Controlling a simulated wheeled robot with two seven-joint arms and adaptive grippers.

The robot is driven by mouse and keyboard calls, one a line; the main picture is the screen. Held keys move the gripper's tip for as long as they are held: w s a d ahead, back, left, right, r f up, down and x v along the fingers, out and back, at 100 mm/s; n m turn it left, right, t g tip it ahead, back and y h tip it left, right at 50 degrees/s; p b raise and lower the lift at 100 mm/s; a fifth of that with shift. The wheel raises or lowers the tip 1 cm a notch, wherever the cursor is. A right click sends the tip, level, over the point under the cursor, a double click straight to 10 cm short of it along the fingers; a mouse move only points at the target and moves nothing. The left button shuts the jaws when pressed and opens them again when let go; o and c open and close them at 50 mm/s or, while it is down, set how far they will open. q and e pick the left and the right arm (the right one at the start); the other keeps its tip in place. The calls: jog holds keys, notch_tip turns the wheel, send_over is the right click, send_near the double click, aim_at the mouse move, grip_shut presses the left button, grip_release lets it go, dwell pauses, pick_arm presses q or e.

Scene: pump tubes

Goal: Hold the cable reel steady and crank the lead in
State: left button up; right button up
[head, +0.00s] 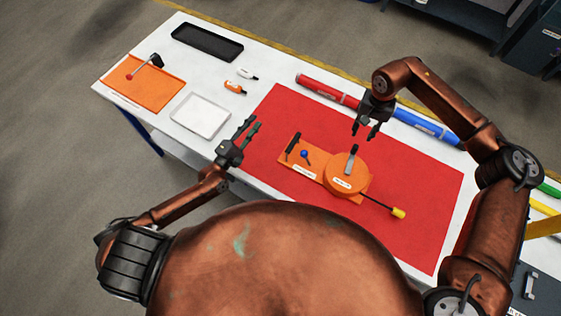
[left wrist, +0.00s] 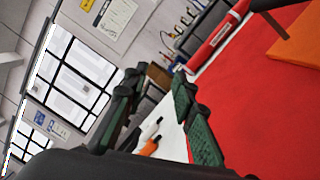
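The cable reel is an orange drum (head: 345,174) on an orange base plate (head: 311,167), lying on the red mat (head: 418,213). A grey crank handle (head: 351,160) stands up from the drum. A black upright grip (head: 292,146) and a blue knob (head: 304,154) are on the plate's left part. A dark lead with a yellow plug (head: 398,213) sticks out to the lower right. My left gripper (head: 250,130) is open and empty, left of the reel; its green fingers (left wrist: 165,115) show in the left wrist view. My right gripper (head: 366,132) is open and empty, above and behind the drum.
A red tube (head: 327,91) and a blue tube (head: 426,127) lie along the table's back edge. A white tray (head: 200,115), orange panel (head: 143,84), black tray (head: 207,42) and two small bottles (head: 235,87) are to the left.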

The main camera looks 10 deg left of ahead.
aim_at(299, 134)
pick_arm(q)
jog(key=s+d+f+n+y, duration=0.1)
jog(key=s+d+n, duration=0.2)
jog(key=n, duration=0.2)
jog(key=s+d+f+n+y, duration=0.1)
jog(key=s+d+n, duration=0.2)
jog(key=d+n, duration=0.1)
jog(key=s+d+f+n+y, duration=0.1)
jog(key=s+d+f+n, duration=0.1)
jog(key=s+d+n, duration=0.2)
jog(key=shift+s+d+f+n, duration=0.1)
jog(key=shift+d+n, duration=0.05)
jog(key=shift+n, duration=1.05)
jog(key=shift+s+d+f+n+g+h, duration=0.1)
jog(key=shift+d+f+n+g+h, duration=0.1)
jog(key=shift+d+n, duration=0.25)
jog(key=shift+s+d+f+n+g+h, duration=0.1)
jog(key=shift+d+n+g, duration=0.15)
jog(key=shift+d, duration=0.4)
jog(key=shift+w+d, duration=0.1)
jog(key=shift+d, duration=0.05)
jog(key=x, duration=1.1)
jog(key=shift+w+d, duration=0.2)
jog(key=shift+w, duration=0.15)
grip_shut()
